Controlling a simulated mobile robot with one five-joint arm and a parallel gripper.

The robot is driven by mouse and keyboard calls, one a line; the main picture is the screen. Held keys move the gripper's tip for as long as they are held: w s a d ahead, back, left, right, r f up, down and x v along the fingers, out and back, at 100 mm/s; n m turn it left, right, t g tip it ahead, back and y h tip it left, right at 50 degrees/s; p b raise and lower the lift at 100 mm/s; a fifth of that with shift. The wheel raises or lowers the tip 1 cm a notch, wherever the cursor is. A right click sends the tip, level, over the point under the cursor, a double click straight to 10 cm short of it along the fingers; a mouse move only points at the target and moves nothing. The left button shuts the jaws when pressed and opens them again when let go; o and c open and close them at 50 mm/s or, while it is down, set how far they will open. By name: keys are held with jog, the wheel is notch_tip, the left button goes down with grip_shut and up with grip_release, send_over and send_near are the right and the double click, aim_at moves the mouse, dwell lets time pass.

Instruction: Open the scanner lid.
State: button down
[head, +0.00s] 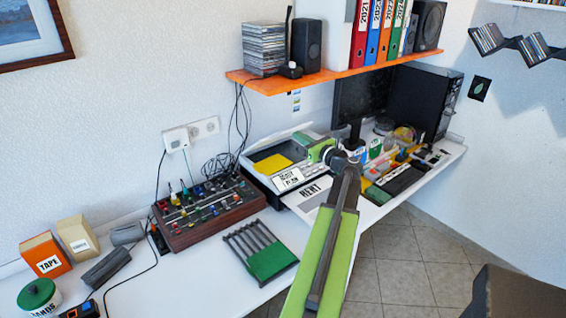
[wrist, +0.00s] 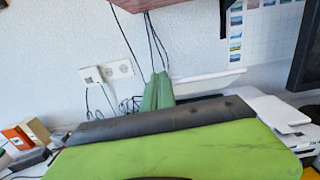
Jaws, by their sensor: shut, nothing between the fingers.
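The scanner (head: 251,178) is a white and dark box on the desk, left of my gripper in the head view. Its lid (head: 282,136) stands raised along the back edge, seen as a thin white strip. The dark bed is exposed with a yellow sheet (head: 271,165) on it. In the wrist view the lid (wrist: 212,84) is a pale slanted panel behind and right of my fingers. My gripper (head: 314,151) is shut and empty, over the scanner's right side. Its green fingers (wrist: 158,91) are together in the wrist view. I cannot tell whether they touch the lid.
A mixer panel (head: 205,212) with knobs stands left of the scanner. A grey rack with a green pad (head: 267,256) lies in front. An orange shelf (head: 340,72) with binders hangs above. Cards labelled NEXT (head: 310,191) and others lie near the scanner. Trays and a computer tower (head: 422,100) are right.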

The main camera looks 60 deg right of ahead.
notch_tip(320, 180, down, 10)
jog(key=s+b, duration=0.2)
jog(key=b, duration=0.5)
jog(key=p, duration=0.1)
send_near(277, 134)
jog(key=w+d+f, duration=0.1)
jog(key=w+f, duration=0.2)
jog(key=w, duration=0.1)
jog(key=r+p, duration=0.1)
jog(key=w+r+p, duration=0.1)
jog(key=r+p, duration=0.1)
jog(key=shift+w+d, duration=0.2)
jog(key=shift+d, duration=0.2)
